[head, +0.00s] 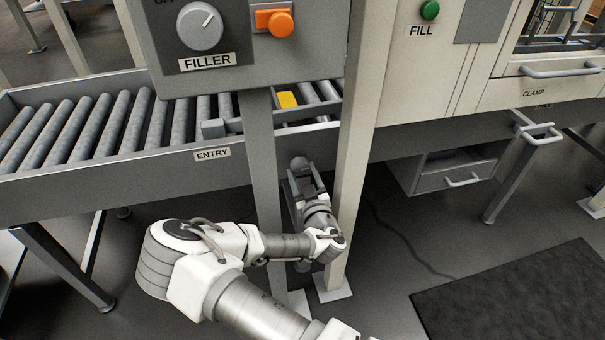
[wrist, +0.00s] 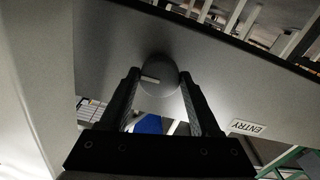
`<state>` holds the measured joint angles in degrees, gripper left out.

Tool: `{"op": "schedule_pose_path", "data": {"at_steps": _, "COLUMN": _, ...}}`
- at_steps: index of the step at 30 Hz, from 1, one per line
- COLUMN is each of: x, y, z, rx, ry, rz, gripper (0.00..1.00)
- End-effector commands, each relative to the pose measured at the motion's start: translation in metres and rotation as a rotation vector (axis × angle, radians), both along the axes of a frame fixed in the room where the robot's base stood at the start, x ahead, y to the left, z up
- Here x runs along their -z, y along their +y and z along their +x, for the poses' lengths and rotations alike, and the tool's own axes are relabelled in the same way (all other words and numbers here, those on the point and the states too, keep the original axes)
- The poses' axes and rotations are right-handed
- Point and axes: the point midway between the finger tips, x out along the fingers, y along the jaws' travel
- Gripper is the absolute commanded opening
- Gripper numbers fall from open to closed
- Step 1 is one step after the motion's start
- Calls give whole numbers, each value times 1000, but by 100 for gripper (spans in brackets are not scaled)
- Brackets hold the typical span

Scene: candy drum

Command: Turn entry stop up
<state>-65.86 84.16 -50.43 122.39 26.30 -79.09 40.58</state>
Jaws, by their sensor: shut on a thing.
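The grey round knob (head: 299,163) sits on the conveyor's side wall, to the right of the ENTRY label (head: 213,154). In the wrist view the knob (wrist: 159,76) is a dark disc with a pale pointer mark toward the picture's left. My gripper (head: 304,180) reaches up to it from below. In the wrist view the fingertips of my gripper (wrist: 161,77) are on both sides of the knob, shut on it. A low grey bar (head: 265,124) lies across the rollers above, partly hidden by a post.
The roller conveyor (head: 90,164) runs left. A yellow block (head: 287,99) shows on the rollers behind the posts. A grey post (head: 263,180) and a pale post (head: 348,150) stand close on either side of my gripper. The FILLER panel (head: 240,75) hangs above.

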Motion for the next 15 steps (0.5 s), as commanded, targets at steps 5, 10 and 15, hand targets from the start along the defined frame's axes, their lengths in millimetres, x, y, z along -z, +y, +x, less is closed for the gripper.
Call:
{"op": "schedule_pose_path", "data": {"at_steps": 5, "x": -2, "y": 0, "z": 1, "rx": -1, "ry": -22, "rz": -66, "gripper": 8}}
{"op": "schedule_pose_path", "data": {"at_steps": 10, "x": -2, "y": 0, "z": 1, "rx": 0, "ry": -56, "rz": -185, "gripper": 8}}
{"op": "schedule_pose_path", "data": {"at_steps": 15, "x": -2, "y": -1, "z": 1, "rx": 0, "ry": -100, "rz": -336, "gripper": 8}}
